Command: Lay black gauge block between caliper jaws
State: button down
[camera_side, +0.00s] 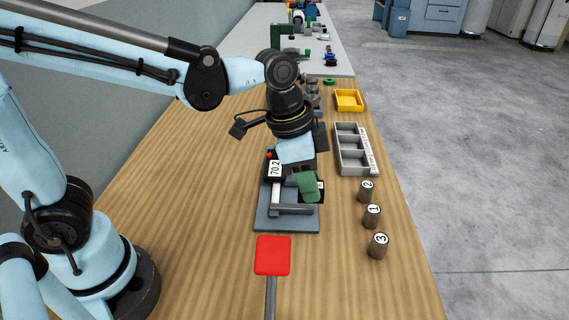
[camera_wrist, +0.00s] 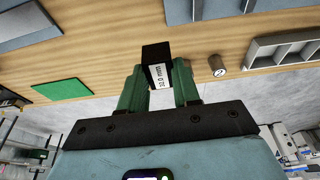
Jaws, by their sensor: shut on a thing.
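The black gauge block (camera_wrist: 154,52), with a white label reading 10.0 mm, is held between the green fingers of my gripper (camera_wrist: 160,78) in the wrist view. In the side view my gripper (camera_side: 309,185) hangs over the caliper, and its green finger mostly hides the block. The caliper's grey jaws and bar (camera_side: 291,209) lie on a blue-grey base plate (camera_side: 270,226), with a display (camera_side: 274,170) reading 70.2. I cannot tell from the side view how high the block is above the jaws.
A red square on a stick (camera_side: 272,255) stands in front of the caliper. Several-compartment grey tray (camera_side: 340,150) and yellow tray (camera_side: 349,99) are at right. Numbered cylinders 2 (camera_side: 366,191), 1 (camera_side: 372,216) and 3 (camera_side: 378,245) stand near the right edge. The wrist view shows a green square (camera_wrist: 62,90).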

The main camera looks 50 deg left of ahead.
jog(key=w+a+f, duration=0.2)
jog(key=a, duration=0.1)
jog(key=w+a+f, duration=0.2)
jog(key=a, duration=0.1)
jog(key=w+a+f, duration=0.2)
jog(key=shift+w+a+f, duration=0.3)
jog(key=shift+w+a, duration=0.05)
jog(key=shift+a, duration=0.05)
jog(key=shift+w+a+f, duration=0.1)
jog(key=shift+f, duration=1.95)
jog(key=shift+f, duration=0.15)
jog(key=c, duration=1.1)
grip_release()
jog(key=v, duration=1.2)
jog(key=s+a+n+t+y, duration=0.2)
jog(key=s+n+t, duration=0.3)
jog(key=s+n, duration=0.4)
jog(key=shift+r, duration=0.2)
